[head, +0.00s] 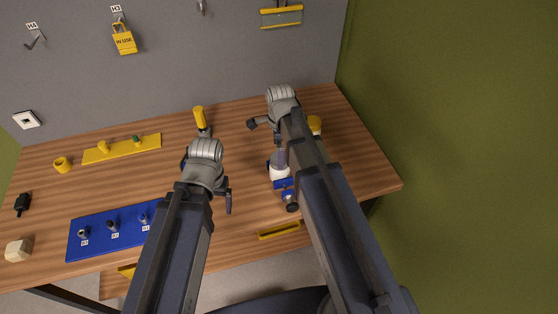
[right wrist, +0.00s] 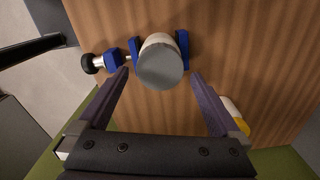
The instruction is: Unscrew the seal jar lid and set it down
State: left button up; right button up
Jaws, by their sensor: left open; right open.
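The seal jar (head: 279,171) stands in a blue clamp (head: 284,184) near the right of the bench, partly hidden by my right arm. In the right wrist view its round grey lid (right wrist: 160,66) sits on the white jar body, with blue clamp jaws (right wrist: 183,50) on both sides. My right gripper (right wrist: 159,76) is open, one finger on each side of the lid in that view; gaps show and I see no contact. My left gripper (head: 207,184) is open and empty over the bench, left of the jar.
A blue tray (head: 100,247) with labelled small parts lies front left. A yellow rack (head: 122,149) and yellow cup (head: 62,164) are behind it. A yellow-handled tool (head: 199,118) stands beyond my left gripper. A yellow-topped item (head: 314,124) is right of my right arm.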

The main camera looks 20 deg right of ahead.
jog(key=shift+f+b, duration=1.7)
jog(key=shift+f, duration=0.1)
